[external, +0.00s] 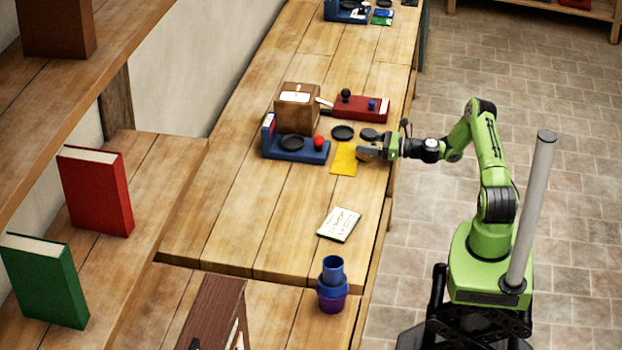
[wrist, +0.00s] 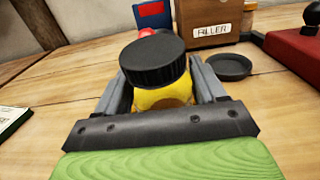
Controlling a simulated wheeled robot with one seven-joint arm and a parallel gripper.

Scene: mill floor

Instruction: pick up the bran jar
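A jar with a black lid and a yellow body (wrist: 158,97) stands upright between the two fingers of my gripper (wrist: 160,92) in the wrist view. No label shows on the side towards me, so I cannot read that it is bran. In the external view my gripper (external: 376,150) is low over the right edge of the bench, at the jar. The fingers lie along both sides of the jar's body, below the lid. Whether they touch it is not clear.
Behind the jar are a wooden box (external: 301,104) marked "FILLER", a blue stand (external: 290,152) with a red ball, a black dish (external: 343,132) and a red base (external: 360,107). A yellow sheet (external: 343,160) lies beside the jar. The bench left of the note card (external: 339,224) is clear.

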